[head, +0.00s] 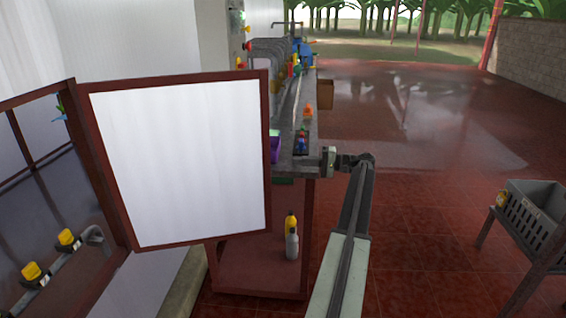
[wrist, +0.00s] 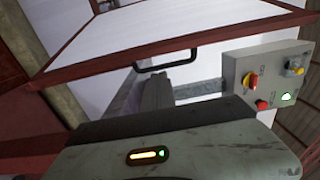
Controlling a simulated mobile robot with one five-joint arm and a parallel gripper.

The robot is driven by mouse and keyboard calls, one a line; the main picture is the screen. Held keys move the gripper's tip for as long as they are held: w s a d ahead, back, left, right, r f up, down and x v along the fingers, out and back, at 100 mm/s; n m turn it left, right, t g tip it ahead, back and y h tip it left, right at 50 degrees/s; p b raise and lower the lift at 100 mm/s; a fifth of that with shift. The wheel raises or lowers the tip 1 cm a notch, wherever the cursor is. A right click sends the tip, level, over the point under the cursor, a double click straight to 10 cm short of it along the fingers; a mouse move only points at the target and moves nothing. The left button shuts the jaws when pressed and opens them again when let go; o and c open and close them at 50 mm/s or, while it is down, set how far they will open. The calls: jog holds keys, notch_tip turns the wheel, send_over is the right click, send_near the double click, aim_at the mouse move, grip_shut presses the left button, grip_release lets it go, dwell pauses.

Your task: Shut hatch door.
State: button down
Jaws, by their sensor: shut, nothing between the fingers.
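The hatch door (head: 180,160) is a white panel in a dark red frame, swung open at the left of the head view. Its left edge meets the dark red frame of the hatch opening (head: 125,222). My gripper (head: 329,160) is to the right of the door's free edge, apart from it, beside the counter's near end. In the wrist view the door (wrist: 130,25) fills the upper left, with a black bar handle (wrist: 165,62) along its red edge. My gripper's fingers (wrist: 155,88) are shut and empty, just below the handle in the picture; I cannot tell the gap.
A grey counter (head: 300,150) with taps and small items runs behind the door. A control box (wrist: 268,80) shows in the wrist view. A grey crate (head: 535,212) stands far right. The red floor (head: 430,225) between is clear.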

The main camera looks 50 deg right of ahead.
jog(key=x, duration=0.9)
jog(key=shift+w+a, duration=0.2)
